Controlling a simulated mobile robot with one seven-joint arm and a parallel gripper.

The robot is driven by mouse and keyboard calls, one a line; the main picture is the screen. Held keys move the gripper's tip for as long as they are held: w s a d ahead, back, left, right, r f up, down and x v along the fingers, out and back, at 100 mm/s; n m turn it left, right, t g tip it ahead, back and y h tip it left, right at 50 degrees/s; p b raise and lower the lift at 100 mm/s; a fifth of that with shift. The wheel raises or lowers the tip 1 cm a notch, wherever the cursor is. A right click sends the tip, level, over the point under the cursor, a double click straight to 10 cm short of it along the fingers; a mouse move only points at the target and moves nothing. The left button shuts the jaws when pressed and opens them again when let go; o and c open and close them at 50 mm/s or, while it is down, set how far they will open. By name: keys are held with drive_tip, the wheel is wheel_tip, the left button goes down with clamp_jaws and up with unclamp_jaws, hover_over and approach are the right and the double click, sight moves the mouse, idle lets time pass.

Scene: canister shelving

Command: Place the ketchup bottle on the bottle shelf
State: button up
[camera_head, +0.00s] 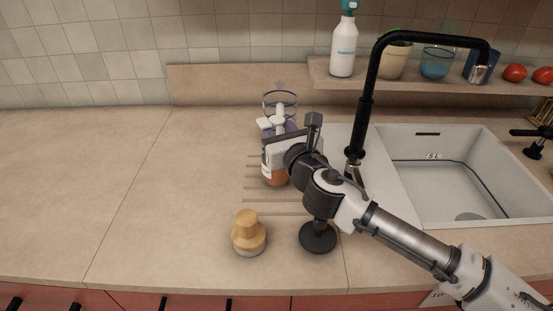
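A bottle with orange-red contents and a pale label (275,179), which looks like the ketchup bottle, stands on the counter, mostly hidden behind my gripper. My gripper (284,141) is right over and in front of it. The fingers overlap the bottle in this view, and I cannot tell whether they touch it or are shut. A wooden shelf (318,78) runs along the back wall at the right; it may be the bottle shelf. A white bottle with a teal top (344,48) stands upright at its left end.
A plant pot (394,62), a glass with blue contents (434,65) and tomatoes (514,73) stand on the shelf. A black tap (362,110) rises before it, beside the sink (400,140). A wooden-topped jar (249,234) stands in front. The left counter is clear.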

clamp_jaws()
drive_tip(key=shift+r, duration=0.1)
